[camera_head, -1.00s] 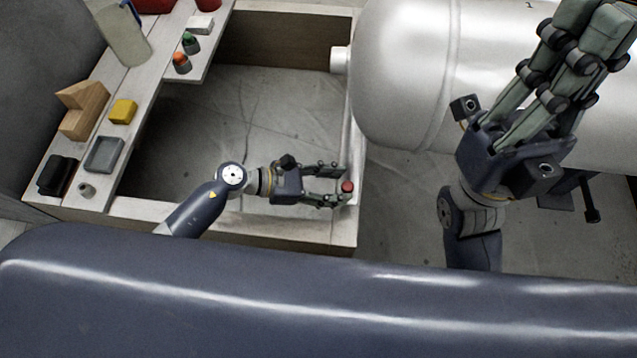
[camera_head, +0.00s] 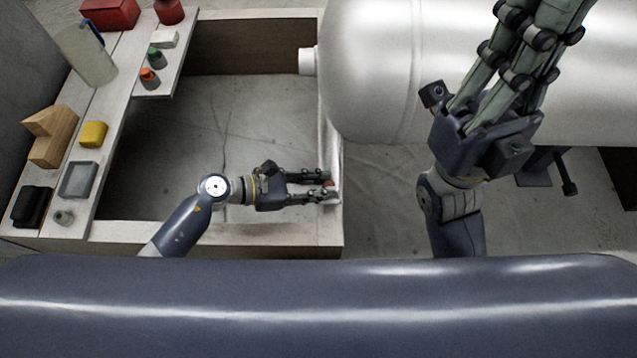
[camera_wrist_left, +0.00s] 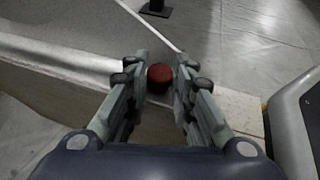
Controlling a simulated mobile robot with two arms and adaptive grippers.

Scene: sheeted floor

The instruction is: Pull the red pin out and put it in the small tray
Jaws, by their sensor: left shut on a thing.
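The red pin (camera_head: 328,183) is at the right-hand wooden edge of the frame, mostly covered by my left fingers in the head view. In the left wrist view its round red top (camera_wrist_left: 160,74) shows between the fingertips. My left gripper (camera_head: 328,187) is shut on it; it also shows in the left wrist view (camera_wrist_left: 160,85). Whether the pin still sits in its hole is hidden. The small grey tray (camera_head: 79,181) lies empty on the left plank. My right gripper (camera_head: 535,45) is raised at the upper right, its fingertips cut off by the frame edge.
The left plank holds wooden blocks (camera_head: 52,138), a yellow block (camera_head: 93,134), a black box (camera_head: 31,207) and a small grey ring (camera_head: 64,217). Bottles with orange (camera_head: 149,78) and green caps stand farther back. A big silver tank (camera_head: 400,70) lies right. The frame's middle is open floor.

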